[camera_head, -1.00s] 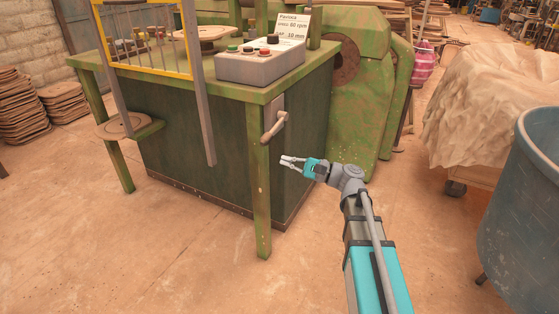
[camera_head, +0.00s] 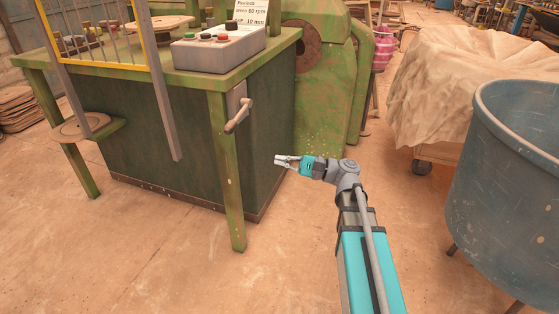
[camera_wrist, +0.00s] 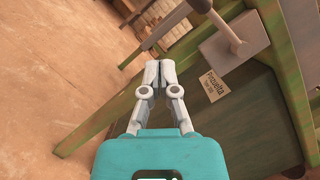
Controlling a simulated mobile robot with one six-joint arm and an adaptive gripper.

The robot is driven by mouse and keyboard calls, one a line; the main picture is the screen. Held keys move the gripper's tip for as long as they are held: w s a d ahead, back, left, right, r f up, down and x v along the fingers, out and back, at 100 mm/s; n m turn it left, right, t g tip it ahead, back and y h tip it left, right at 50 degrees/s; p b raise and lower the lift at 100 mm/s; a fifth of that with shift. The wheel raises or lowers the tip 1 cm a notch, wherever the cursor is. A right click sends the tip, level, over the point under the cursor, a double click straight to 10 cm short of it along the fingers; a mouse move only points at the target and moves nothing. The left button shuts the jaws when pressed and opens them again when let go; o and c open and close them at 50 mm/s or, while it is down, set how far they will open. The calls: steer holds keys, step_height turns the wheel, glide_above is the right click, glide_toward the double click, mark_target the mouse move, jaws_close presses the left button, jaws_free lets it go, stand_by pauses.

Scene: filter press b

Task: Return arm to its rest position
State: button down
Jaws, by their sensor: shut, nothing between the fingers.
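My gripper (camera_head: 279,161) is shut and empty at the end of my arm, to the right of the green press table (camera_head: 228,185) in the head view. It is apart from the lever (camera_head: 239,116) on the table's front right corner. In the wrist view my gripper (camera_wrist: 159,66) shows its fingertips together with nothing between them. The lever (camera_wrist: 226,28) on its grey plate shows at the upper right there, beside a small label (camera_wrist: 214,87) reading "Pequeña" or similar.
A control box (camera_head: 215,50) with buttons and a sign stands on the table. A yellow-framed guard (camera_head: 143,40) hangs at its front. A blue tub (camera_head: 510,150) and a covered cart (camera_head: 435,85) stand at the right. Bare floor (camera_head: 300,270) lies between.

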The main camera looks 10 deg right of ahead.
steer(key=s+a+f+n+g+h+p, duration=0.35)
steer(key=s+f+n+h+p, duration=0.2)
steer(key=h+p, duration=0.35)
steer(key=s+d+n+g+h+p, duration=0.2)
steer(key=s+d+n+h+p, duration=0.35)
steer(key=d+h+p, duration=0.45)
step_height(320, 180, up, 38)
steer(key=a+p, duration=0.1)
steer(key=p, duration=3.4)
steer(key=shift+m+h, duration=0.3)
steer(key=shift+m, duration=0.1)
steer(key=c, duration=1.4)
jaws_free()
steer(key=shift+a+f, duration=0.1)
